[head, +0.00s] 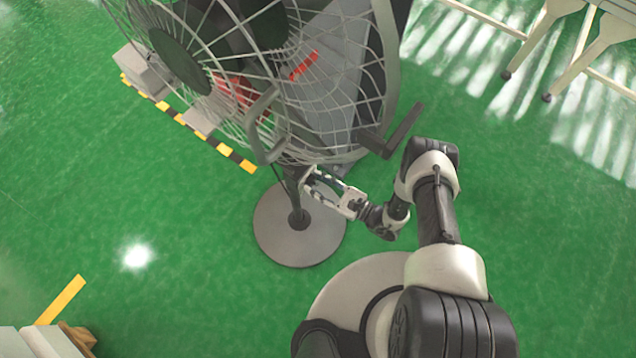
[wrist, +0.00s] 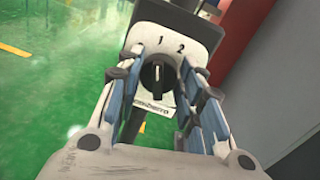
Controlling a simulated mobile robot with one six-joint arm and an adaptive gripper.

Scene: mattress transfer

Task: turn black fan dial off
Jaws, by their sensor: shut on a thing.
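The fan (head: 270,80) is a large grey wire-caged pedestal fan on a round base (head: 285,245). In the wrist view, its black dial (wrist: 157,76) sits on a pale control plate (wrist: 160,40) marked 1 and 2. The dial's ridge stands nearly upright in the picture, with a light mark toward the 1. My gripper (wrist: 160,65) has its blue-padded fingers on both sides of the dial, shut on it. The exact finger contact is hard to see. In the head view, my gripper (head: 310,180) reaches the fan's post just below the cage; the dial is hidden there.
A dark bracket (head: 400,130) juts out right of the cage, near my arm. Yellow-black floor tape (head: 190,125) runs behind the fan. Pale table legs (head: 540,45) stand at the upper right. Green floor is clear to the left.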

